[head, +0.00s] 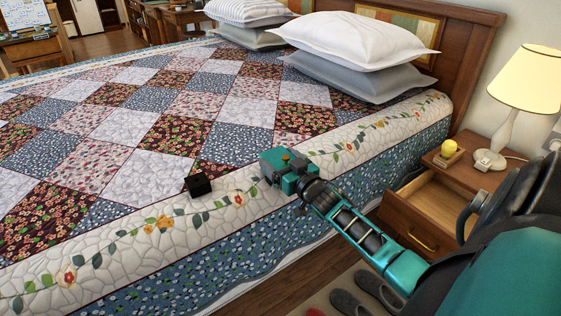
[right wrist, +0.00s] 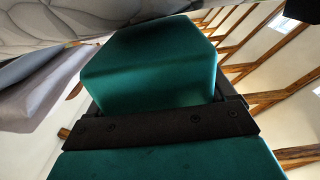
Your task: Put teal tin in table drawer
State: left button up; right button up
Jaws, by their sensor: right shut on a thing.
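My right gripper (head: 283,168) reaches over the near edge of the bed, low above the quilt. It is shut on the teal tin, a teal block that fills the upper middle of the right wrist view (right wrist: 150,65). In the head view the tin is hard to tell apart from the teal gripper. The table drawer (head: 435,205) is pulled open from the wooden bedside table (head: 462,166), to the right of the gripper. Its visible inside looks empty; my right arm hides part of it. My left gripper is not in view.
A small black box (head: 198,184) lies on the quilt (head: 130,126), left of the gripper. A lamp (head: 522,85) and a small yellow object (head: 448,148) stand on the bedside table. White and grey pillows (head: 350,40) lie at the headboard. Slippers (head: 350,303) lie on the floor.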

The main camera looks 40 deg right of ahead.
jog(key=o, duration=1.1)
jog(key=shift+f, duration=0.15)
jog(key=shift+o, duration=1.3)
